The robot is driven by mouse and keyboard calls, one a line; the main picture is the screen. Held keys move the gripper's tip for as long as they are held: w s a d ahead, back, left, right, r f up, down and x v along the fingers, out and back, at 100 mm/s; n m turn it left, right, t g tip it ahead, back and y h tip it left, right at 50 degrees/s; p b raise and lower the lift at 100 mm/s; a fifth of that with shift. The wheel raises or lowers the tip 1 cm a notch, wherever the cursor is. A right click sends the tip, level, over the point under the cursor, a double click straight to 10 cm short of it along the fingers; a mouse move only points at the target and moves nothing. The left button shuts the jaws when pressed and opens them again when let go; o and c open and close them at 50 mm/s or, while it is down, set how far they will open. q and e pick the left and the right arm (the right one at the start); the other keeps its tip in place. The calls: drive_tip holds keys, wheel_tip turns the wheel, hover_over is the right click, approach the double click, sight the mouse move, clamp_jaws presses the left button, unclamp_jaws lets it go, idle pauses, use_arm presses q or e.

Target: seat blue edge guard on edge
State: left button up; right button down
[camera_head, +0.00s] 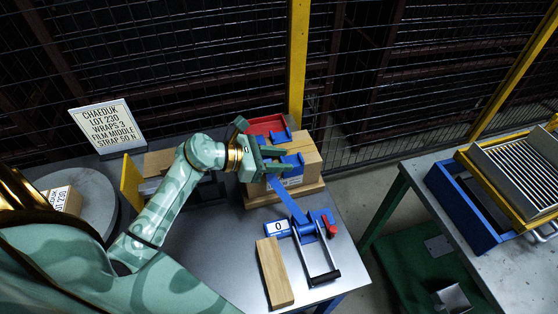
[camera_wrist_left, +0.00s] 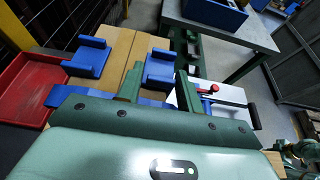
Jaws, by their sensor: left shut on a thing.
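My left gripper (camera_head: 272,160) is over the cardboard box (camera_head: 308,158), its fingers closed on a blue edge guard (camera_head: 292,164). In the left wrist view, this guard (camera_wrist_left: 159,68) shows between the two fingers (camera_wrist_left: 157,88) by the box's top edge; I cannot tell whether it touches the box. A second blue guard (camera_wrist_left: 90,57) sits at another part of the box's edge, clear of the fingers. A blue strap (camera_head: 287,200) runs from the box down to the tensioner (camera_head: 310,230). The gripper hides part of the box top and strap.
A red bin (camera_head: 266,124) stands behind the box. A wooden block (camera_head: 274,272), a "0" display (camera_head: 277,228) and the tensioner with its red handle (camera_head: 330,224) occupy the table front. A sign (camera_head: 107,125) stands at the back left. A second table (camera_head: 420,170) is to the right.

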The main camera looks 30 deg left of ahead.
use_arm(q)
drive_tip(key=shift+f, duration=0.15)
drive_tip(key=shift+f, duration=0.15)
drive_tip(key=o, duration=1)
drive_tip(key=v, duration=0.5)
drive_tip(key=p+v, duration=0.1)
drive_tip(key=v, duration=0.5)
drive_tip(key=p+v, duration=0.1)
drive_tip(key=v, duration=0.4)
drive_tip(key=shift+r, duration=0.4)
drive_tip(key=shift+r, duration=0.1)
